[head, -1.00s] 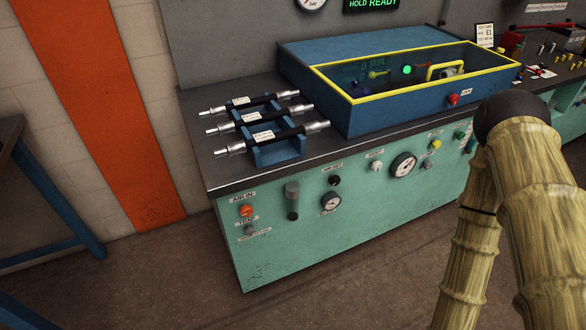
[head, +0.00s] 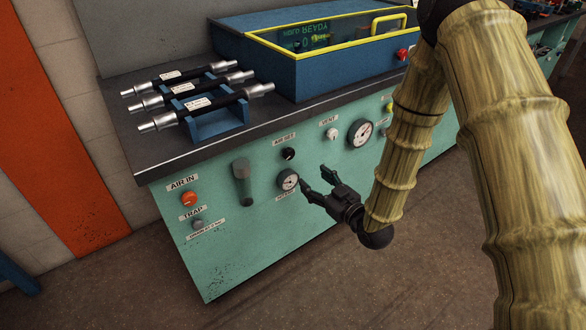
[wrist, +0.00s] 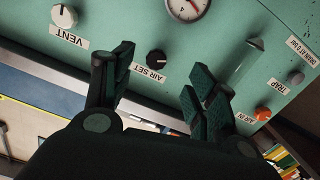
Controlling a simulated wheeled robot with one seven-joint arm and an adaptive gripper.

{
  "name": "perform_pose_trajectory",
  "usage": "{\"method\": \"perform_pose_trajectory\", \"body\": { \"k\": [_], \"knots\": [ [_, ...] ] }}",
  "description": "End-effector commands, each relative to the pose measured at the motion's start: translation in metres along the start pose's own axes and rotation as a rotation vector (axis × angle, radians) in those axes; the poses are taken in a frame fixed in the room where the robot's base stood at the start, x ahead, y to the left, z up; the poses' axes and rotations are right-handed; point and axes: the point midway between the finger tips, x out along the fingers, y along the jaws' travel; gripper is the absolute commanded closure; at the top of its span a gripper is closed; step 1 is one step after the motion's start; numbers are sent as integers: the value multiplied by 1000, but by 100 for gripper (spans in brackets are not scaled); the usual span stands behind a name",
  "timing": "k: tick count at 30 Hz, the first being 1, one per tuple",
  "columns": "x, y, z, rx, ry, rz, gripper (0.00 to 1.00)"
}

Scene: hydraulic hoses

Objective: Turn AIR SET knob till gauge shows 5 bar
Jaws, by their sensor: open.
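The AIR SET knob (head: 289,153) is a small black round knob on the green panel, with its label above it. It also shows in the wrist view (wrist: 155,58), where the picture is upside down. A small white gauge (head: 288,181) sits just below the knob; in the wrist view it is cut by the top edge (wrist: 187,8). Its needle is too small to read surely. My gripper (head: 314,181) is open and empty, in front of the panel, appearing right of and below the knob. In the wrist view the knob shows between the spread fingers (wrist: 156,75), apparently untouched.
Near the knob are an orange AIR IN knob (head: 189,199), a grey TRAP knob (head: 197,223), a cylindrical filter bowl (head: 242,180), a white VENT knob (head: 331,134) and a larger gauge (head: 360,133). Hoses on a blue rack (head: 220,125) lie on the bench above.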

Motion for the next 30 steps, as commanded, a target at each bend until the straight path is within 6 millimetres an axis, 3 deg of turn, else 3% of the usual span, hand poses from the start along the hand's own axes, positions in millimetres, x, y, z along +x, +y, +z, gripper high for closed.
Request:
{"method": "perform_pose_trajectory", "body": {
  "k": [6,11,24,30],
  "knots": [
    [13,2,-17,-30,73,-12,42],
    [31,2,-19,-30,72,-11,42],
    [97,1,-22,-29,71,-11,42],
    [113,1,-24,-28,70,-10,42]
  ]
}}
